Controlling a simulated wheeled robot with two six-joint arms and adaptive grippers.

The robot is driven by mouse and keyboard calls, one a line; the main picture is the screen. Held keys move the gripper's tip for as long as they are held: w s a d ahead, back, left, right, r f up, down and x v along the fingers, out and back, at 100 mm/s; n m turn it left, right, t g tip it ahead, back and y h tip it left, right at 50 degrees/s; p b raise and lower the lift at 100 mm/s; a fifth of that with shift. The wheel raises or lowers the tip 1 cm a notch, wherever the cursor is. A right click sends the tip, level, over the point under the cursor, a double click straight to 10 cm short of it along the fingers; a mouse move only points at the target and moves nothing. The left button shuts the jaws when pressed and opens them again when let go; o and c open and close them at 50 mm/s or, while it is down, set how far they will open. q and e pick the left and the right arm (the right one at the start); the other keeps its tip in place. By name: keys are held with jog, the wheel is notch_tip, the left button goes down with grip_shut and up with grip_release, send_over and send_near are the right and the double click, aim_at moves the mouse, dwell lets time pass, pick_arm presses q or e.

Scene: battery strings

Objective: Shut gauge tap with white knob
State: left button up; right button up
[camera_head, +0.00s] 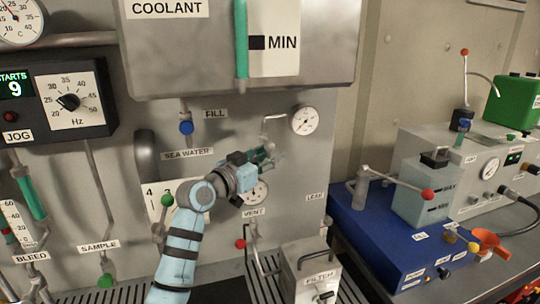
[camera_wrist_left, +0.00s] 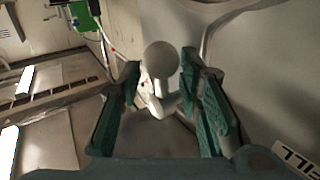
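The white knob (camera_wrist_left: 161,60) of the gauge tap shows in the left wrist view as a pale ball on a short white stem. My left gripper (camera_wrist_left: 160,72) has its two green fingers spread, one on each side of the knob, with a narrow gap visible at each side. Whether the knob is fully between the fingertips or just beyond them, I cannot tell. In the head view my left gripper (camera_head: 268,155) is at the grey panel, below the round gauge (camera_head: 305,120) and its bent pipe (camera_head: 272,118), and hides the knob. My right gripper is not in view.
A second gauge (camera_head: 257,193) is just below my left gripper. A blue knob (camera_head: 186,128) is at upper left, and a red knob (camera_head: 240,244) and the filter box (camera_head: 312,274) are below. A blue unit (camera_head: 380,245) stands at right. The coolant tank (camera_head: 330,50) overhangs above.

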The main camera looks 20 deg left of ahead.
pick_arm(q)
jog(key=shift+w, duration=0.15)
jog(key=shift+c, duration=0.3)
jog(key=shift+f, duration=0.1)
grip_shut()
jog(key=shift+w+f+b, duration=0.1)
jog(key=shift+f+b, duration=0.1)
jog(key=shift+b, duration=0.5)
jog(key=shift+r+n+t, duration=0.1)
jog(key=shift+n+t, duration=0.2)
grip_release()
jog(key=shift+o, duration=0.3)
jog(key=shift+d+r, duration=0.1)
jog(key=shift+d, duration=0.05)
